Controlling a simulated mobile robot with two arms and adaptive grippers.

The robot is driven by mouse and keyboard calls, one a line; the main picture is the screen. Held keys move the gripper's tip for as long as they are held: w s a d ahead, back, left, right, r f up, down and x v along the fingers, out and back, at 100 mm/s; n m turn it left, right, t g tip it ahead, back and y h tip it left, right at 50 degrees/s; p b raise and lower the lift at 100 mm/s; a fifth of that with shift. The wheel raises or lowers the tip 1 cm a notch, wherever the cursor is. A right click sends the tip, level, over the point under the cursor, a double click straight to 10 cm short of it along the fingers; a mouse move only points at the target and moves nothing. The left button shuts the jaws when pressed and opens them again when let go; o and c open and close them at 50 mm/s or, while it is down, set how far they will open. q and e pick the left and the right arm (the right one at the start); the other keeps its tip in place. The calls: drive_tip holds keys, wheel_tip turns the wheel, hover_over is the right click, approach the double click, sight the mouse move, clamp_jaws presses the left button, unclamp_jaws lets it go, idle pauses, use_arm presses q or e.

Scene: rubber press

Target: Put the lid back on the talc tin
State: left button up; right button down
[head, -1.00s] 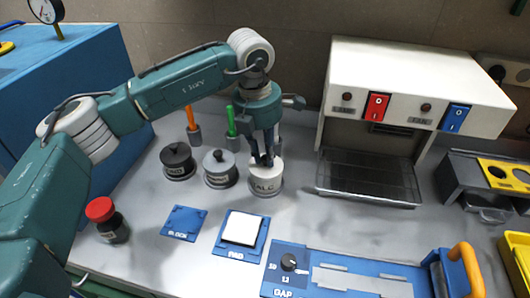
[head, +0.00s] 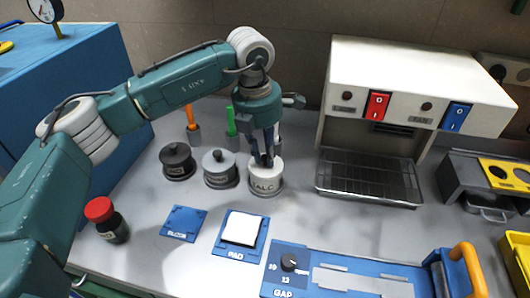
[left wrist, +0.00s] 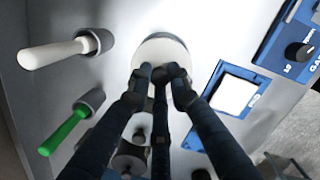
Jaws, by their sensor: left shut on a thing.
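The white talc tin (head: 266,184) stands upright on the grey worktop, to the right of two other lidded tins. Its label reads TALC. My left gripper (head: 267,160) points down at the tin's top, with its fingers closed together over the centre. In the left wrist view the fingertips (left wrist: 163,78) are shut on a small dark piece, which looks like the lid's knob. The round white top (left wrist: 160,47) shows around them and looks level on the tin. The fingers hide whether the lid is fully seated. My right gripper is not in view.
A dark tin (head: 177,163) and a grey tin (head: 219,170) stand close on the left. Orange (head: 191,122) and green (head: 231,125) handled tools stand behind. A white press (head: 410,95) is to the right, and a pad plate (head: 241,232) lies in front.

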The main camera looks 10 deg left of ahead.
use_arm(q)
drive_tip(key=shift+f+b, duration=0.2)
drive_tip(key=shift+b, duration=0.3)
idle(1.2)
idle(0.3)
drive_tip(key=o, duration=1.5)
drive_tip(key=shift+r, duration=0.15)
drive_tip(key=shift+r+p, duration=1.95)
drive_tip(key=shift+r, duration=1.45)
